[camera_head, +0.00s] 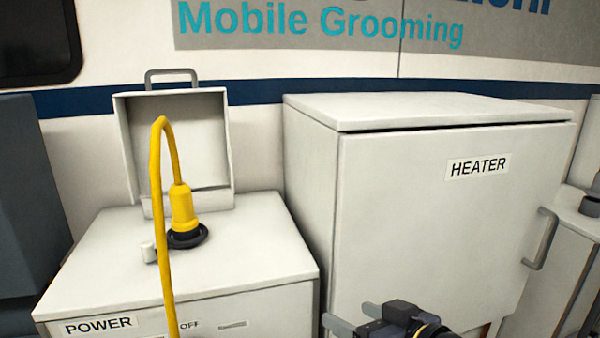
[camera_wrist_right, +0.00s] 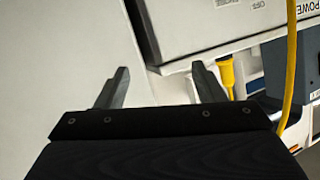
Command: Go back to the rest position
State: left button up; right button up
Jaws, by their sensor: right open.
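My right gripper (camera_head: 350,317) shows at the bottom of the head view, in front of the lower part of the white HEATER cabinet (camera_head: 430,220). In the right wrist view its two fingers (camera_wrist_right: 160,72) are spread apart with nothing between them. The white POWER box (camera_head: 235,265) stands left of the cabinet, its lid (camera_head: 205,145) raised. A yellow plug (camera_head: 182,207) stands upright in the black socket on its top. A yellow cable (camera_head: 156,190) loops up from the plug and hangs down past the box's front. My left gripper is not in view.
The cabinet door is shut or nearly so, with a grey handle (camera_head: 540,240) at its right edge. A dark grey unit (camera_head: 20,200) stands at the far left. In the wrist view the yellow cable (camera_wrist_right: 290,65) hangs right of my right gripper.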

jog(key=s+d+f+m+g+h, duration=0.4)
jog(key=s+d+f+m+g, duration=0.15)
jog(key=s+d+f, duration=0.75)
notch_tip(320, 180, up, 14)
jog(key=s+a+p, duration=0.1)
jog(key=s+p, duration=0.1)
jog(key=p, duration=1.2)
jog(key=shift+f+p, duration=0.25)
jog(key=shift+p, duration=0.1)
